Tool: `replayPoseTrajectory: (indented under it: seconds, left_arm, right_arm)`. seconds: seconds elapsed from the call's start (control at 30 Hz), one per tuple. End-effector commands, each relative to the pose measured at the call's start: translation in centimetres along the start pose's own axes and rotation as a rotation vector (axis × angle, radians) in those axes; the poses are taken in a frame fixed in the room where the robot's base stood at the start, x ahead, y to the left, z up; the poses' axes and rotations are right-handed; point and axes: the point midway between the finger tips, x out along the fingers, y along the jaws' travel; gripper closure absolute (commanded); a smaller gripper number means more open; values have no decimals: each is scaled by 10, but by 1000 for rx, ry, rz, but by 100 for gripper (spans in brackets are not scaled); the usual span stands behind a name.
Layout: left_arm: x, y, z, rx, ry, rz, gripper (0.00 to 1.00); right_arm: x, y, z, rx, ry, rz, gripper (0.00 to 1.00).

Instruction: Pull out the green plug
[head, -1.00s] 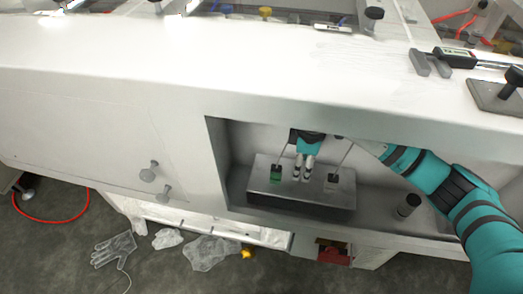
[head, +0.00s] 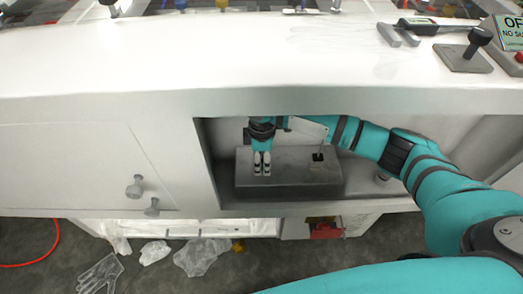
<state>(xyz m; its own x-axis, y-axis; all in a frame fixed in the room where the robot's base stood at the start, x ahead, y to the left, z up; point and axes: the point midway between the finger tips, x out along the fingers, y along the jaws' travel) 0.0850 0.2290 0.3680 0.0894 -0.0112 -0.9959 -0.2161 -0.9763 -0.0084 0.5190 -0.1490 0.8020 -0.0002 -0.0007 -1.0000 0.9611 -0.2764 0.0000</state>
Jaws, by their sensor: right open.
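The green plug does not show now; my right gripper covers the left part of the grey metal box (head: 290,183), where it stood before. My right gripper (head: 262,172) points down over that part, its two pale fingertips side by side. It is open, with only a narrow gap showing. I cannot tell whether the plug lies between the fingers. A dark plug (head: 318,157) stands on the box's right part. My left gripper is not in view.
The box sits in a recess under a white bench top (head: 200,55). The recess's left wall and upper edge are close to my right gripper. Clear gloves (head: 100,273) lie on the floor.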

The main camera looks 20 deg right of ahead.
Motion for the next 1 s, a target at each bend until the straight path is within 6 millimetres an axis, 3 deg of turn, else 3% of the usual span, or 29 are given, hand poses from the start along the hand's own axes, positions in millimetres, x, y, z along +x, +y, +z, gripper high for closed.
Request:
replayPoseTrajectory:
  seconds: [0.37, 0.77, 1.0]
  left_arm:
    - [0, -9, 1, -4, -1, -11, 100]
    - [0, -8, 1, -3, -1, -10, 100]
    - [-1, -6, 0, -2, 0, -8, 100]
  right_arm:
    - [8, 0, 0, -1, 0, 0, 47]
    - [7, 0, 0, -1, 0, 0, 98]
    - [6, 0, 0, -1, 0, 1, 100]
